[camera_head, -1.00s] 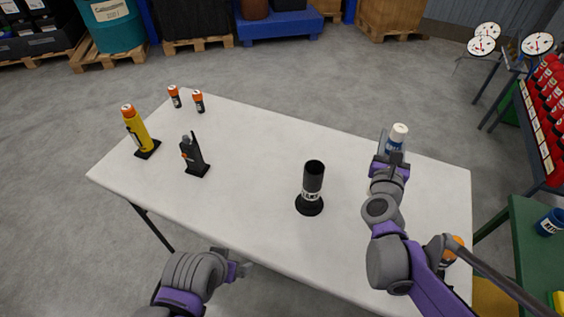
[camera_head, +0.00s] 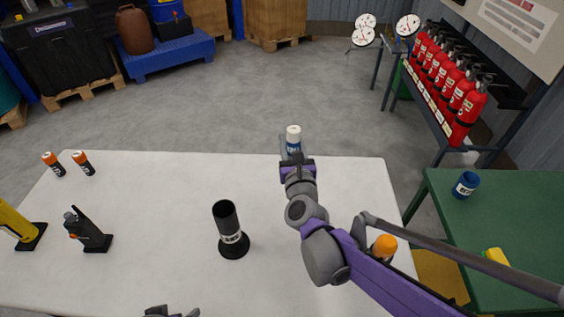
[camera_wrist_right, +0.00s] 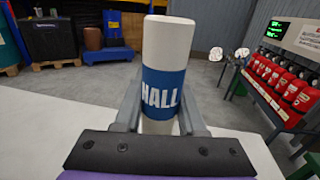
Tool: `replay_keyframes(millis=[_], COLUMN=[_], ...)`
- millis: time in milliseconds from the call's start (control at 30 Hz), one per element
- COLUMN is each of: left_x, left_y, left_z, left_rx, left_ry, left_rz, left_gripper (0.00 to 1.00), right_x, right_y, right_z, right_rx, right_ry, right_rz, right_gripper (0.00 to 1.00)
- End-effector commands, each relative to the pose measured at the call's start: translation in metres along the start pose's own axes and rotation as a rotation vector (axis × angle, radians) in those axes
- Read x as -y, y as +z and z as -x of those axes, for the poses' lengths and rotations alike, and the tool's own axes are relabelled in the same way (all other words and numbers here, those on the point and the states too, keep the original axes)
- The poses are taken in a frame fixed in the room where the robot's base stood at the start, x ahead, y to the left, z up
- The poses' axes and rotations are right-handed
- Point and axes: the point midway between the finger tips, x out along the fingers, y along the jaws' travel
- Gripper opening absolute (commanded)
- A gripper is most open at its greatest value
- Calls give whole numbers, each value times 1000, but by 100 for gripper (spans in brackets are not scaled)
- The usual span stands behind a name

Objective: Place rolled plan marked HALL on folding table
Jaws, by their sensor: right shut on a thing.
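The rolled plan (camera_wrist_right: 166,75) is a white roll with a blue band reading HALL, upright in the right wrist view. My right gripper (camera_head: 292,156) is shut on it, with a finger on either side. In the head view the rolled plan (camera_head: 293,136) shows above the jaws, over the far edge of the folding table (camera_head: 150,190). Whether its lower end touches the tabletop is hidden. The folding table has a white top. My left gripper (camera_head: 172,312) shows only in part at the bottom edge, and its jaws cannot be made out.
On the table stand a black tube holder (camera_head: 229,230), a radio (camera_head: 88,232), a yellow torch (camera_head: 18,225) and two small orange-capped items (camera_head: 68,163). An orange-capped object (camera_head: 384,247) is partly behind my right arm. A green table (camera_head: 500,215) is at right.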

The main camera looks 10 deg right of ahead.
Motion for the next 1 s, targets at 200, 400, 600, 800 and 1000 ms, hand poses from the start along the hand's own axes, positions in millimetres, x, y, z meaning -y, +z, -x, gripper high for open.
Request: replay_keyframes(millis=[200,400,600,800,1000], left_x=[0,0,0,0,0], left_y=[3,7,8,8,9], left_z=[-6,-14,-16,-17,-17], left_rx=[2,5,6,6,6], left_ry=[0,0,0,0,0], left_rz=[0,0,0,0,0], left_gripper=[100,100,100,100,100], right_x=[0,0,0,0,0], right_y=[-24,-50,-58,-60,-61], right_z=[0,0,0,0,0], right_rx=[0,0,0,0,0], right_ry=[0,-1,-1,0,0], right_rz=[0,-1,-1,0,-1], right_gripper=[0,0,0,0,65])
